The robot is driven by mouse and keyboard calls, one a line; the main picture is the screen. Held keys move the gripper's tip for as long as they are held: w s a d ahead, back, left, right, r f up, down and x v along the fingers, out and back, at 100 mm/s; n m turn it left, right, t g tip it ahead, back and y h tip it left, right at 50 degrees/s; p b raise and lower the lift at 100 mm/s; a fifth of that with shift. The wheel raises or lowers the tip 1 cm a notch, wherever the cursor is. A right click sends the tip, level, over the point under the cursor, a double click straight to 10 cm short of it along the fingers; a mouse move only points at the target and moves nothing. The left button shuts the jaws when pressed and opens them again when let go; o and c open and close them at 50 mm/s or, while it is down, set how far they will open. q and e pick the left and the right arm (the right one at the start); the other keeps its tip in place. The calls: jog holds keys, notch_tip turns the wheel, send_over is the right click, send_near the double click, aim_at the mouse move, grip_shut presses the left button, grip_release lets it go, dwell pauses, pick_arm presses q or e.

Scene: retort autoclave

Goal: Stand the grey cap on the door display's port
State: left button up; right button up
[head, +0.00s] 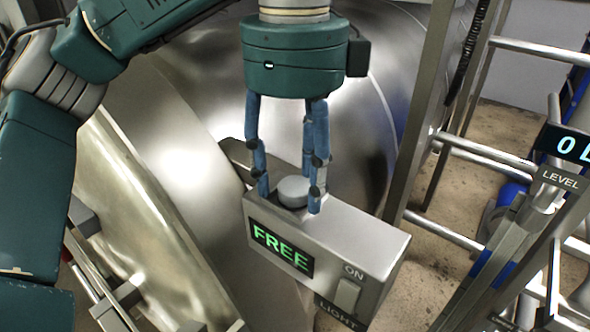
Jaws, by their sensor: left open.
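The grey cap (293,191) is a short round disc on the top face of the door display box (372,239), near its left end. It looks level, and the port under it is hidden. The box front shows a green "FREE" readout (282,249). My left gripper (290,197) points down from above with its blue fingers on either side of the cap. The fingers are open, and the fingertips are down near the box top. I cannot tell whether any finger touches the cap. My right gripper does not show.
A light switch (348,296) marked "ON" and "LIGHT" is on the box front. The large round metal door (190,150) lies behind. Metal rails (480,155) and a "LEVEL" display (566,145) stand at the right.

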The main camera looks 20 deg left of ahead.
aim_at(295, 185)
pick_arm(q)
notch_tip(295, 185, up, 12)
dwell(0.6)
dwell(0.4)
